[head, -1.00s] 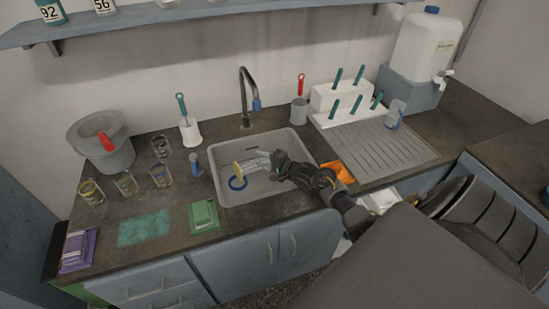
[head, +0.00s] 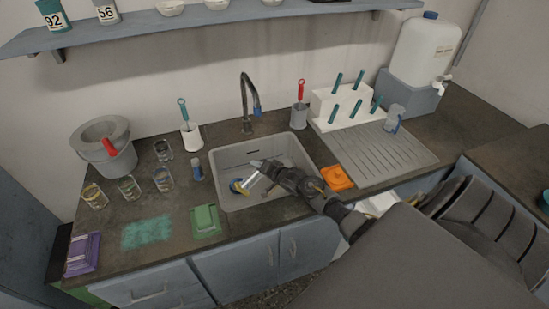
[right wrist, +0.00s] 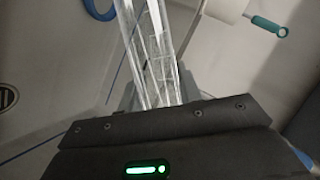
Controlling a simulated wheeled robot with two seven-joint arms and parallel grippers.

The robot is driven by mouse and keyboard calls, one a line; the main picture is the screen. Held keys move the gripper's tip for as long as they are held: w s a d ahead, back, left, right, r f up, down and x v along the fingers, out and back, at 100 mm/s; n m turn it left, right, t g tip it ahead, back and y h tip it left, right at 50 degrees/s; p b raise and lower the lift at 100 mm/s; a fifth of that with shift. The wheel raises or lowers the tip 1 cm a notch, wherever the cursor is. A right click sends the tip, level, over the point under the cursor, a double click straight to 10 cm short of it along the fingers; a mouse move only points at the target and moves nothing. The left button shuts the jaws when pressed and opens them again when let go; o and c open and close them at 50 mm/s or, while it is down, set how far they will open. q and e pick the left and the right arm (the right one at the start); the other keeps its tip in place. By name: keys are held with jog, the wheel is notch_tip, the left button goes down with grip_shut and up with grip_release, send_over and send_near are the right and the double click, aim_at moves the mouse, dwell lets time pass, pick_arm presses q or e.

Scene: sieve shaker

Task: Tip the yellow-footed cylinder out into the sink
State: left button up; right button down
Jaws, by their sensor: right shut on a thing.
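The yellow-footed cylinder (head: 251,181) is clear glass and lies tilted over the sink (head: 228,158), its yellow foot toward the lower left. My right gripper (head: 264,172) is shut on the cylinder, inside the sink's outline. In the right wrist view the clear cylinder (right wrist: 150,50) runs up out of frame from the gripper; the fingertips are hidden there. I cannot make out any liquid in it. A blue ring (head: 235,185) shows beside the foot, partly hidden. My left gripper is not in view.
A dark tap (head: 244,100) stands behind the sink. Several glass beakers (head: 128,187) and a blue-capped bottle (head: 197,171) stand to the left. A green tray (head: 205,220) lies front left, an orange item (head: 336,177) right. A ridged drainer (head: 385,150) lies farther right.

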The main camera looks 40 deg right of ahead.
jog(key=r+n+p, duration=0.1)
jog(key=r+n+h+p, duration=0.1)
jog(key=p, duration=0.1)
jog(key=shift+a+r+h+p, duration=0.3)
jog(key=shift+r, duration=0.1)
jog(key=shift+w+a+f+n+h, duration=0.1)
jog(key=shift+a+f+n+h, duration=0.2)
jog(key=shift+a+f+n, duration=0.15)
jog(key=shift+a+f+n+g, duration=0.2)
jog(key=shift+a+n+g, duration=0.05)
jog(key=shift+g, duration=0.05)
jog(key=shift+w+a+r+n+h+p, duration=0.2)
jog(key=shift+a+r+n+h+p, duration=0.2)
jog(key=shift+r+p, duration=0.2)
jog(key=shift+w+a+r+n+h+p, duration=0.15)
jog(key=shift+a+r+n+h+p, duration=0.55)
jog(key=shift+a+n, duration=0.15)
jog(key=shift+w+a+r+n+h+p, duration=0.15)
jog(key=shift+a+r+n+h+p, duration=0.15)
jog(key=shift+a+n+h+p, duration=0.25)
